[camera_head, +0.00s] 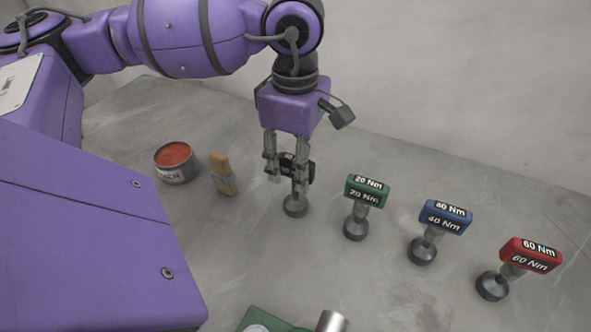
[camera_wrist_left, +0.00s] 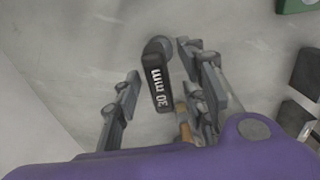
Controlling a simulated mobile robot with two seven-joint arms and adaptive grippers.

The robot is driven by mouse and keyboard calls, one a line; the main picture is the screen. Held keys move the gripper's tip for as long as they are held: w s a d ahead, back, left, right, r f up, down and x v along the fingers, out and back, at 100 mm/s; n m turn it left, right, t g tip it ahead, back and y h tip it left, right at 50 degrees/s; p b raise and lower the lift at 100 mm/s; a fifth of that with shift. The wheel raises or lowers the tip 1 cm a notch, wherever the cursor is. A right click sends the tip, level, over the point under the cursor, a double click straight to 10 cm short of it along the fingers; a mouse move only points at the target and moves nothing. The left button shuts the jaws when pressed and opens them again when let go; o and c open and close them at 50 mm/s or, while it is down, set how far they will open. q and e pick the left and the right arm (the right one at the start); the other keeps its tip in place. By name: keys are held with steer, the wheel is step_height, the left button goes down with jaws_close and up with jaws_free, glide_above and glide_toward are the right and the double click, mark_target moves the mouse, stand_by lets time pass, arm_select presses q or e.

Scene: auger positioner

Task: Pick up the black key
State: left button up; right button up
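The black key (camera_head: 307,168) has a dark labelled handle and a round grey base (camera_head: 295,206) standing on the grey surface. My left gripper (camera_head: 286,180) points down over it, and one finger hides part of the handle in the head view. In the left wrist view the black key (camera_wrist_left: 156,85), with white lettering, lies between the spread fingers of my left gripper (camera_wrist_left: 160,90). Gaps show on both sides of the handle there, so the gripper is open. My right gripper is in neither view.
Green (camera_head: 367,190), blue (camera_head: 445,217) and red (camera_head: 530,255) keys stand in a row to the right. A red-filled can (camera_head: 175,163) and a brush (camera_head: 223,175) stand left. A green object (camera_head: 262,321) and a metal cylinder (camera_head: 331,321) show at the bottom edge. A wall rises behind.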

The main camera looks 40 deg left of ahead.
arm_select(q)
jaws_close()
steer(key=shift+r, duration=0.2)
